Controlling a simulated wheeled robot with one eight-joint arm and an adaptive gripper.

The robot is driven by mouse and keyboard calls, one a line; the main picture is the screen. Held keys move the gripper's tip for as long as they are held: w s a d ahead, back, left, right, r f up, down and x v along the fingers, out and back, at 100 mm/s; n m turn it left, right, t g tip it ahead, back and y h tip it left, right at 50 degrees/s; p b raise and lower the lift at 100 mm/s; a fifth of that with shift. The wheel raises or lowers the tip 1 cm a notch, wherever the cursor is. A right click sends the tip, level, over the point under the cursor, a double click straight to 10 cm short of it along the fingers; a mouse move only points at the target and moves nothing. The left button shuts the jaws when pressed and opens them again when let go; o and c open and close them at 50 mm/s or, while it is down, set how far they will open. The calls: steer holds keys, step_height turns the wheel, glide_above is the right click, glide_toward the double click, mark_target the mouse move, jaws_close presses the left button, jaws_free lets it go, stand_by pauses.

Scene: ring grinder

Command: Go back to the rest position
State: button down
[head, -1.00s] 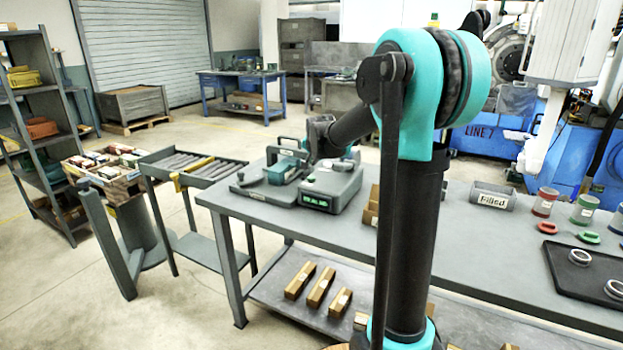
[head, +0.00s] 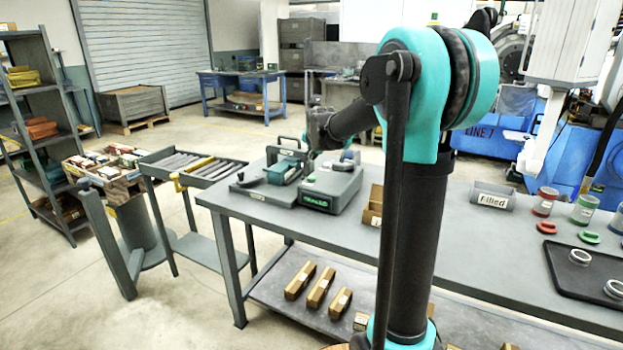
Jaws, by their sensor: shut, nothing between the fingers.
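My arm reaches from its teal elbow left and away to a dark wrist over the back of the workbench (head: 420,262). My gripper (head: 311,153) shows small and dark below the wrist, shut, with nothing seen in it. It is above and behind the grey measuring device (head: 328,193), which has a green lit display. A round ring-like part (head: 346,160) sits on top of that device. Left of it is a grey fixture (head: 283,172) with a teal block and a handle. The fingertips are too small to make out clearly.
An open cardboard box (head: 372,208) stands right of the device, partly behind my arm. A roller stand (head: 192,166) is left of the bench.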

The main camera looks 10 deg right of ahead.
steer(key=s+d+f+n+g, duration=0.1)
steer(key=s+f, duration=0.2)
steer(key=s, duration=0.4)
steer(key=s+d+f+n, duration=0.1)
steer(key=s+f+n, duration=0.1)
steer(key=s+f, duration=0.2)
steer(key=s+d+f+n+g, duration=0.1)
steer(key=s+f, duration=0.2)
steer(key=s, duration=0.7)
steer(key=shift+s+d+f+n+g, duration=0.1)
steer(key=shift+f+n+g, duration=0.2)
steer(key=shift+f, duration=0.05)
steer(key=s+f+n, duration=0.1)
steer(key=s+f, duration=0.2)
steer(key=s, duration=0.3)
steer(key=s+f+n+g, duration=0.1)
steer(key=s+f+n, duration=0.1)
steer(key=s+f, duration=0.2)
steer(key=s+f+n+g, duration=0.1)
steer(key=s+f, duration=0.2)
steer(key=s, duration=0.6)
steer(key=shift+s+d+f, duration=0.35)
steer(key=shift+d, duration=0.05)
